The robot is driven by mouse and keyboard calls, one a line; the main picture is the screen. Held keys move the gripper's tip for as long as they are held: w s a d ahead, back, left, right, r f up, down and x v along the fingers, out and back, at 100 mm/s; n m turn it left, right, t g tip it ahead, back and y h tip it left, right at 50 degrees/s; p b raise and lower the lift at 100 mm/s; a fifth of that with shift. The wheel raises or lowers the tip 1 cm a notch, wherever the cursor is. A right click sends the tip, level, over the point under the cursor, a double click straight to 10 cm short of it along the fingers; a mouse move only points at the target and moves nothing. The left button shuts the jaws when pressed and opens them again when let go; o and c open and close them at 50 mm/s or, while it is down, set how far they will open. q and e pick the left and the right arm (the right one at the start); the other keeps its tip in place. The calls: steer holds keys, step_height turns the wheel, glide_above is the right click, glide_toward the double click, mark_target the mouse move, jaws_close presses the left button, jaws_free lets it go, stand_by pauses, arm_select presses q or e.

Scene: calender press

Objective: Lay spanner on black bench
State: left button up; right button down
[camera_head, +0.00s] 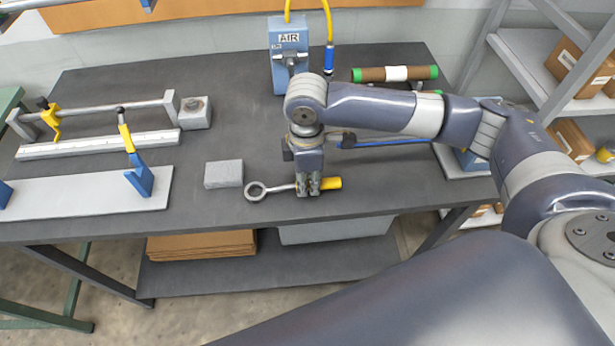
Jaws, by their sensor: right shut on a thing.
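The spanner (275,188) has a grey ring end at the left and a yellow grip at the right. It lies level, near the front edge of the black bench (225,128). My right gripper (307,190) points down and is shut on the spanner's shank, between the ring and the yellow grip. The fingers hide that part of the shank. The spanner is at or just above the bench top; I cannot tell whether it touches. My left gripper is not in view.
A grey block (223,174) sits just left of the spanner. A blue AIR unit (289,58) and a green-ended brown roll (395,73) stand at the back. A rail fixture (97,145) and a grey plate (85,193) fill the left side. Shelving (535,60) is at right.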

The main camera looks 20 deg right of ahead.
steer(key=shift+f, duration=0.4)
steer(key=c, duration=1.3)
jaws_free()
steer(key=shift+c, duration=0.2)
step_height(320, 180, up, 12)
